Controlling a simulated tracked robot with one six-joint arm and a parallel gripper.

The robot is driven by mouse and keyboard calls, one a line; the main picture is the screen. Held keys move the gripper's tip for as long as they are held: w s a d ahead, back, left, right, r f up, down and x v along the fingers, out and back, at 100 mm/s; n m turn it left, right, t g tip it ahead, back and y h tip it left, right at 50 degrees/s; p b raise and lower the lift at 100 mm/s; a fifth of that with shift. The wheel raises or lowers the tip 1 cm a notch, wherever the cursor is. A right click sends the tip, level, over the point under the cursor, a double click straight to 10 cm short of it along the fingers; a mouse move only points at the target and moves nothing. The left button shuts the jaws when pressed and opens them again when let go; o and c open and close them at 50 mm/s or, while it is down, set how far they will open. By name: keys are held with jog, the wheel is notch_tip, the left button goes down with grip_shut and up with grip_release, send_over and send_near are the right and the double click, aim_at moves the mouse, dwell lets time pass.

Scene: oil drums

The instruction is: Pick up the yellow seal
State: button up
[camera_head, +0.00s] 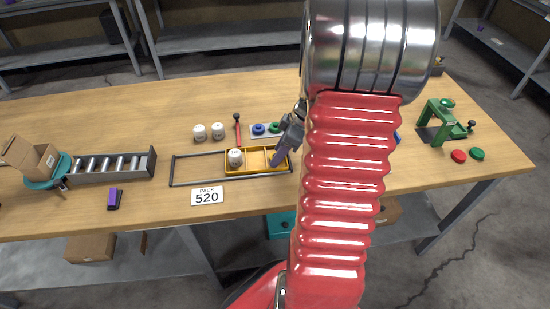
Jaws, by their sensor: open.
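I cannot make out a yellow seal; it may be hidden behind my gripper or my red arm. A small grey tray (254,136) holds a blue ring (258,128) and a green ring (274,128), and its right end is hidden by my gripper. My gripper (273,161) points down over the right part of a yellow divided box (233,172). It is open; whether its tips touch the box is too small to tell. A white-topped drum (236,157) stands in the box's left compartment.
A dark rail frame (172,172) surrounds the box. Two white drums (209,131) and a red-handled tool (238,130) stand behind. A roller rack (110,166) is left, a green press (443,122) right. A PACK 520 card (207,197) lies in front. The back-left table is clear.

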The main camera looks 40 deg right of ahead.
jog(key=shift+c, duration=0.5)
jog(key=c, duration=0.7)
jog(key=shift+r, duration=0.1)
notch_tip(320, 180, up, 10)
jog(key=shift+f, duration=0.1)
dwell(0.3)
dwell(0.5)
